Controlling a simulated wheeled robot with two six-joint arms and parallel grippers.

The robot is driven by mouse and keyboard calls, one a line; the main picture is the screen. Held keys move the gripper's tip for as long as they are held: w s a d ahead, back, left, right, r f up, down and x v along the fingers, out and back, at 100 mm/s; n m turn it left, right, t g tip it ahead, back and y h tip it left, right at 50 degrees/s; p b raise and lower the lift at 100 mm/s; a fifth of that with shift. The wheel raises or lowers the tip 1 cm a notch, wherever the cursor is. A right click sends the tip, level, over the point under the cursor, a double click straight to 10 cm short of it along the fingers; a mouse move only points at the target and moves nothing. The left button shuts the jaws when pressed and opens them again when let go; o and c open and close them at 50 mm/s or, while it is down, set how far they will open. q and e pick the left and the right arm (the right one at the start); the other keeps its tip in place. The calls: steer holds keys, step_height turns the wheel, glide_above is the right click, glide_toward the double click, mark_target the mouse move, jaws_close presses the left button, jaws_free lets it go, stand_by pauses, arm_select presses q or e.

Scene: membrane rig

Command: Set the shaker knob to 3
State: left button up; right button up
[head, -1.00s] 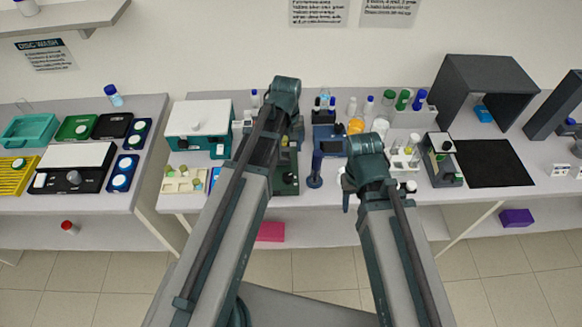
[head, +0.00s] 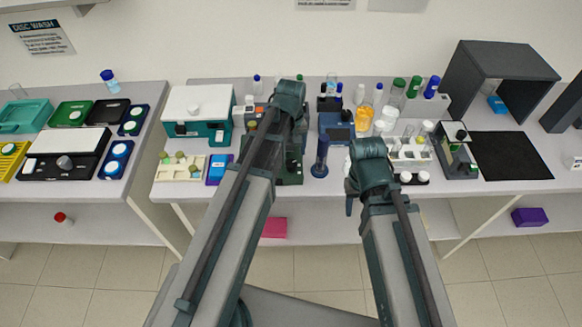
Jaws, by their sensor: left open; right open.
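The likely shaker is a black device with a white flat top (head: 69,141) on the left table. A round grey knob (head: 65,163) sits on its front face. Its setting marks are too small to read. My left gripper (head: 299,128) is over the middle bench, mostly hidden behind its own wrist, open. My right gripper (head: 350,204) hangs at the bench's front edge, partly hidden by its wrist, open with nothing seen in it. Both grippers are far to the right of the knob.
On the left table, a yellow rack (head: 11,160) and blue trays with round white parts (head: 116,160) flank the device. A gap separates this table from the middle bench, which holds a teal-and-white box (head: 198,115), bottles and a dark hood (head: 500,75).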

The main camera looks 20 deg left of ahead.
mark_target(291, 163)
arm_select(q)
step_height(291, 163, down, 5)
steer(key=b, duration=0.4)
jaws_close()
